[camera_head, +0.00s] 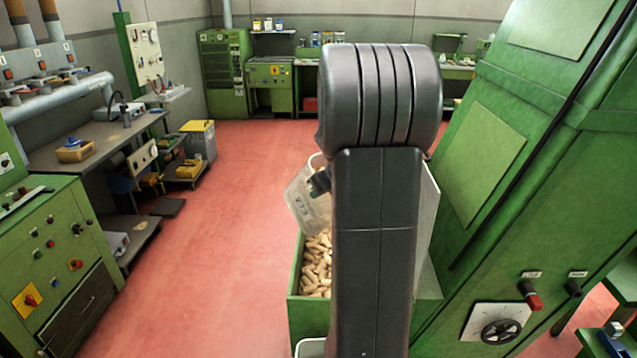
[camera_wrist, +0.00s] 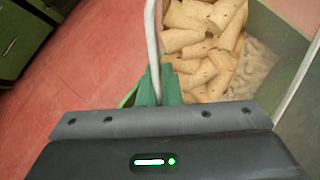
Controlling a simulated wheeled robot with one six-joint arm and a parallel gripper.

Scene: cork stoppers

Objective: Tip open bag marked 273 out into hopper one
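A whitish bag (camera_head: 308,207) with dark marks too small to read hangs tilted above the left part of a green hopper (camera_head: 292,275). My gripper (camera_head: 320,183) is at its upper edge, partly hidden behind my arm. In the wrist view the green fingertips of my gripper (camera_wrist: 156,90) are closed on a pale rim (camera_wrist: 152,45). Cork stoppers (camera_head: 317,268) lie in the hopper. Corks also show beyond the rim in the wrist view (camera_wrist: 205,45); I cannot tell which lie in the bag. My arm hides the hopper's middle, and no hopper number is visible.
A green control cabinet (camera_head: 55,270) and a workbench (camera_head: 95,140) line the left. A white rim (camera_head: 311,347) shows at the bottom. The red floor (camera_head: 215,240) between is clear.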

